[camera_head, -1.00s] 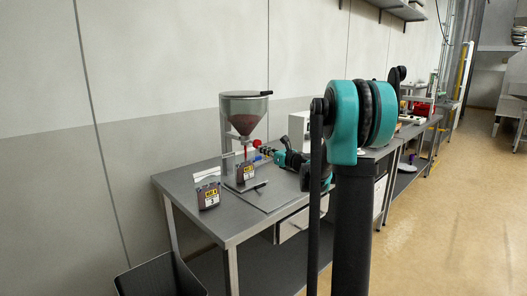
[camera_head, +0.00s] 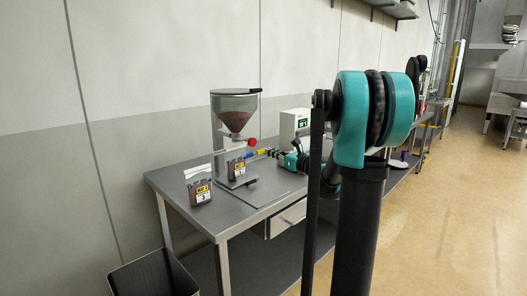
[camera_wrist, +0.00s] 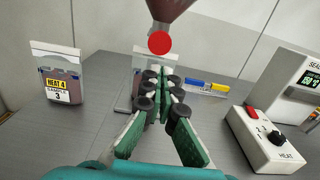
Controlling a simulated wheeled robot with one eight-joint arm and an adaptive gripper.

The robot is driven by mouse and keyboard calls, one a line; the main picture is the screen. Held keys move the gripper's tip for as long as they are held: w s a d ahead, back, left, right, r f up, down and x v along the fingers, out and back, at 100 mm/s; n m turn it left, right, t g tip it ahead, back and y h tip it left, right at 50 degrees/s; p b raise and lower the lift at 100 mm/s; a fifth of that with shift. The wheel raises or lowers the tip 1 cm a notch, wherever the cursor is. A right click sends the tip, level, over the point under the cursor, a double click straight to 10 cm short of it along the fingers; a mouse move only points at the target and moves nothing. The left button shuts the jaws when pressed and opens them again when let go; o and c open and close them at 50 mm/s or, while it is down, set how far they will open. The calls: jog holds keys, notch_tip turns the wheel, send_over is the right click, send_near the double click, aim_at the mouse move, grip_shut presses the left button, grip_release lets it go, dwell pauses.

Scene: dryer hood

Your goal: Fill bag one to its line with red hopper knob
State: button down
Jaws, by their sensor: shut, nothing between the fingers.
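The hopper (camera_head: 236,112) holds dark red material over the bench. Its red knob (camera_head: 251,141) also shows in the wrist view (camera_wrist: 159,43), straight ahead of and above my fingertips. Bag one (camera_head: 236,170) stands upright below the hopper, its lower part dark; in the wrist view its clear top (camera_wrist: 150,52) shows behind my fingers, which hide most of it. The fill line cannot be made out. My gripper (camera_head: 271,153), also in the wrist view (camera_wrist: 157,76), is shut and empty, to the right of bag one and below the knob, apparently apart from both.
A bag labelled 3 (camera_head: 199,192) stands at the left on the bench (camera_head: 225,217). A blue and yellow item (camera_wrist: 205,85) lies behind my fingers. A sealer (camera_wrist: 268,138) stands at the right. A dark bin (camera_head: 152,274) is below the bench's left end.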

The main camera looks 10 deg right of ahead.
jog(key=shift+v, duration=1.7)
jog(key=s+a+f+n+g+h, duration=0.2)
jog(key=s+a+f+n+g, duration=0.2)
jog(key=s+f+n, duration=0.45)
jog(key=s+a+f+n+g+h, duration=0.2)
jog(key=s+a+f+n+g, duration=0.15)
jog(key=s+f+n, duration=0.55)
jog(key=s+d+f+n+g+h, duration=0.1)
jog(key=s+d+f+n+h, duration=0.2)
jog(key=s+f+n, duration=0.2)
jog(key=s+d+f+n+g+h, duration=0.2)
jog(key=s+d+f+n+h, duration=0.1)
jog(key=s, duration=0.9)
notch_tip(320, 180, down, 2)
jog(key=d+n, duration=0.1)
jog(key=n, duration=0.2)
jog(key=shift+s+h, duration=0.25)
jog(key=shift+h, duration=0.05)
jog(key=shift+d+f, duration=0.1)
